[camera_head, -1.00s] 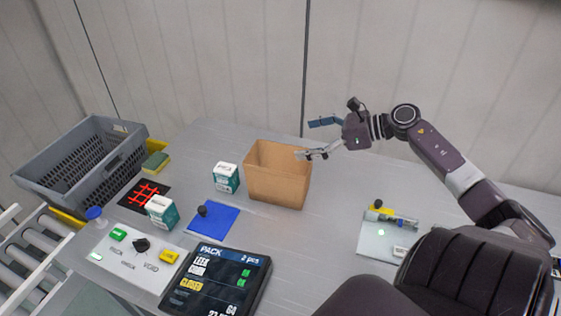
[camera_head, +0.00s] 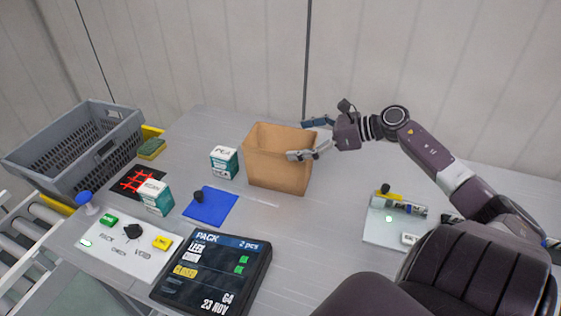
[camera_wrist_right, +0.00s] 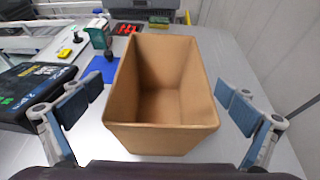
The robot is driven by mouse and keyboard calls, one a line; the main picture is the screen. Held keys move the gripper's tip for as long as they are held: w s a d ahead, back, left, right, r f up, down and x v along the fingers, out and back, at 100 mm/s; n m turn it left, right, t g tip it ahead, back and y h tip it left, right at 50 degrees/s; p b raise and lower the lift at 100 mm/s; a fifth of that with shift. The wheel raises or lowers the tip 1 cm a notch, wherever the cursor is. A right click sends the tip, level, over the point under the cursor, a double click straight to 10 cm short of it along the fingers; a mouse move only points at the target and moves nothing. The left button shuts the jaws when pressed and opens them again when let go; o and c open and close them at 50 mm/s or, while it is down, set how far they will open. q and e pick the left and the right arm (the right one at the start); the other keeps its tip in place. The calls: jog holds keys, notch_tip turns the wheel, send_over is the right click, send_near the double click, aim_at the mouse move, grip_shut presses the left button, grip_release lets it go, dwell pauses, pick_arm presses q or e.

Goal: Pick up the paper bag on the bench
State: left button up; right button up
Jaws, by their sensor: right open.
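The paper bag (camera_head: 272,174) is brown, open at the top and upright on the grey bench (camera_head: 300,235). In the right wrist view the bag (camera_wrist_right: 160,138) looks empty, with its open top facing the camera. My right gripper (camera_head: 306,138) is open at the bag's right side. In the wrist view its two blue-padded fingers (camera_wrist_right: 160,112) stand wide apart, one on each side of the bag's near end. Gaps show between the pads and the bag walls in that view. My left gripper is in neither view.
Two white and green boxes (camera_head: 224,162) (camera_head: 156,197), a blue mat (camera_head: 211,206) and a dark display (camera_head: 211,272) lie left of the bag. A grey crate (camera_head: 80,150) stands at far left. A pale tray (camera_head: 385,230) lies at right. A wall rises behind.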

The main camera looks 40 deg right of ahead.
aim_at(280, 139)
jog(key=p+x, duration=0.1)
jog(key=x, duration=0.1)
jog(key=p+x, duration=0.1)
jog(key=x, duration=0.2)
jog(key=shift+w+r, duration=0.2)
jog(key=shift+w, duration=0.05)
jog(key=c, duration=1)
jog(key=shift+c, duration=0.2)
jog(key=shift+r, duration=0.15)
